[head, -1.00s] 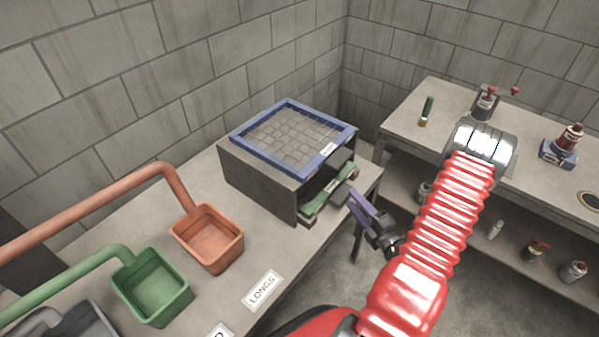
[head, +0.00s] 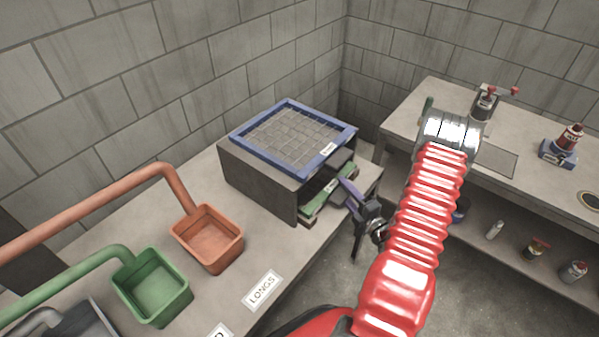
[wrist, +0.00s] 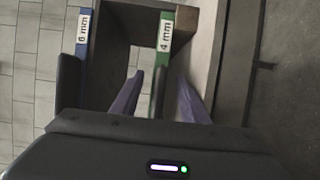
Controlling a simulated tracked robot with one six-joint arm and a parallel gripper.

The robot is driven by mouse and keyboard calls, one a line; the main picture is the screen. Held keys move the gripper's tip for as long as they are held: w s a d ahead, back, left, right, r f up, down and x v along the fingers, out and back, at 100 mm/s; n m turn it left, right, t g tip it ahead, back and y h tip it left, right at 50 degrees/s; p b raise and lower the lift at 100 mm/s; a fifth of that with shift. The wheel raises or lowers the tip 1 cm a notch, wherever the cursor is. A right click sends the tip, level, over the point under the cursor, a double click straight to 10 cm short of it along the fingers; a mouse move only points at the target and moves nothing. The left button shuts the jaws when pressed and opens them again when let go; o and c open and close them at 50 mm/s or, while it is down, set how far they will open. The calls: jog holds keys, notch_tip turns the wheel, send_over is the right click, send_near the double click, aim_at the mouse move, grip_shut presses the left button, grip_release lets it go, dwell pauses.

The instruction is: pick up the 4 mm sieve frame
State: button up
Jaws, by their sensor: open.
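The 4 mm sieve frame (head: 322,200) is green and sits in the lower slot of a dark grey box (head: 258,182) on the left bench. In the wrist view its green front edge (wrist: 167,20) bears a white "4 mm" label. A narrow grey-green tab (wrist: 158,85) stands out from it towards me. My gripper (head: 351,190) is at the slot's mouth. In the wrist view its two purple fingers (wrist: 160,76) are open, one on each side of the tab, with gaps showing. The rear of the frame is hidden inside the box.
The blue 6 mm frame (head: 335,165) lies on top of the box; its tab (wrist: 70,82) shows left of my fingers. Orange (head: 208,240) and green (head: 152,288) bins stand left on the bench. A second bench (head: 400,125) stands at the right, with floor between.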

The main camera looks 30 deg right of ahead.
jog(key=shift+w+d, duration=0.1)
jog(key=shift+w, duration=1)
jog(key=shift+c, duration=0.6)
grip_shut()
